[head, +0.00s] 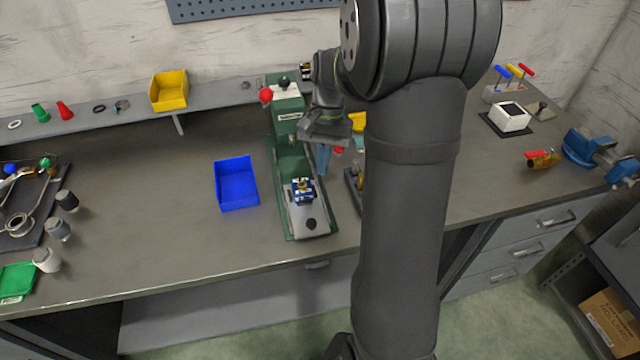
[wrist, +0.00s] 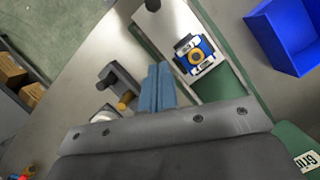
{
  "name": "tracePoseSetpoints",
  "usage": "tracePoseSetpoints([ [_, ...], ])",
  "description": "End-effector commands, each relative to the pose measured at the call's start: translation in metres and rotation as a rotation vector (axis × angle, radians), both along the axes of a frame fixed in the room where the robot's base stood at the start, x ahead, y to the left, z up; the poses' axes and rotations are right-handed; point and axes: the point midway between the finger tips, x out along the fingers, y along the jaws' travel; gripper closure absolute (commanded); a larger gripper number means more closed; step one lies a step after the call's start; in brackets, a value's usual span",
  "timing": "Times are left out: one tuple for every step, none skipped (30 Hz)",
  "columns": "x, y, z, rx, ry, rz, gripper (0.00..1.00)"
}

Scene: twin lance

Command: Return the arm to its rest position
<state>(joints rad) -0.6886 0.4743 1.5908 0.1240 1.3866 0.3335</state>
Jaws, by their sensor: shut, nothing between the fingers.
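My gripper (head: 322,160) hangs over the bench in front of the green machine (head: 289,110), its blue fingers pointing down. In the wrist view the two blue fingers of my gripper (wrist: 158,88) are together, with nothing between them. A small blue and white block with a yellow ring (head: 302,190) sits on the machine's pale bed plate, apart from my fingers. The same block (wrist: 194,54) shows just beyond the fingertips in the wrist view. My arm hides part of the bench to the right of the machine.
An empty blue bin (head: 237,183) stands left of the machine. A yellow bin (head: 169,91) is on the back shelf. A blue vise (head: 590,150) and a white box (head: 510,117) are at the right. A small dark fixture (wrist: 122,84) stands close beside the fingers. Bare bench lies left of the blue bin.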

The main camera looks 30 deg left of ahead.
Motion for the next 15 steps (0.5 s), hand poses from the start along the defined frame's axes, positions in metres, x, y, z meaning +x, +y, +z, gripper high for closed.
tracePoseSetpoints([
  [0.003,0.001,0.007,0.001,-0.001,0.000,1.00],
  [0.004,0.002,0.010,0.002,-0.002,0.000,1.00],
  [0.005,0.002,0.014,0.000,-0.001,0.000,1.00],
  [0.006,0.002,0.016,0.000,0.000,0.000,1.00],
  [0.006,0.002,0.018,0.000,0.000,0.000,1.00],
  [0.007,0.002,0.020,0.000,-0.001,0.000,1.00],
  [0.007,0.002,0.020,0.000,-0.001,0.000,1.00],
  [0.007,0.003,0.021,0.000,-0.001,0.000,1.00],
  [0.007,0.003,0.022,0.000,-0.001,0.000,1.00],
  [0.007,0.003,0.022,0.000,-0.001,0.000,1.00],
  [0.007,0.003,0.022,0.000,0.000,0.000,1.00],
  [0.007,0.003,0.022,0.000,0.000,0.000,1.00],
  [0.007,0.003,0.022,0.000,0.000,0.000,1.00],
  [0.007,0.003,0.022,0.000,0.000,0.000,1.00],
  [0.007,0.003,0.022,0.000,0.000,0.000,1.00],
])
